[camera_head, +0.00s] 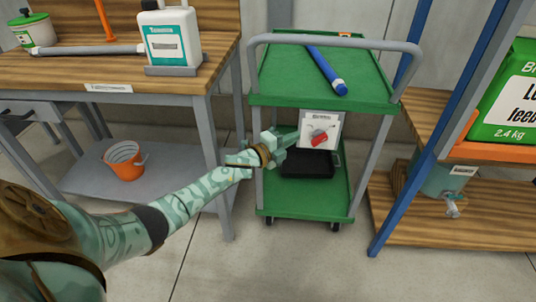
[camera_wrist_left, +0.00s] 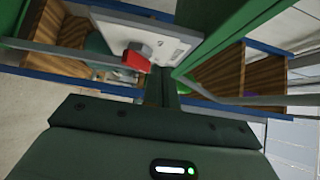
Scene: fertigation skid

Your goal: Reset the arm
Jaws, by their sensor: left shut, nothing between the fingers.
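My left arm reaches in from the left in the head view. Its gripper (camera_head: 292,140) is shut and empty, beside a white panel with a red knob (camera_head: 319,138) on the green cart. In the left wrist view the shut fingers (camera_wrist_left: 161,88) point toward the white panel (camera_wrist_left: 150,38), with the red knob (camera_wrist_left: 136,60) just left of them. I cannot tell whether the fingers touch the panel. My right gripper is not in view.
The green cart (camera_head: 280,82) has a blue tube (camera_head: 326,70) on top and a black tray (camera_head: 306,163) below. A wooden bench (camera_head: 115,72) holds a white bottle (camera_head: 172,40); an orange bucket (camera_head: 124,160) sits beneath. A shelf with blue posts (camera_head: 415,160) stands right. Floor in front is clear.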

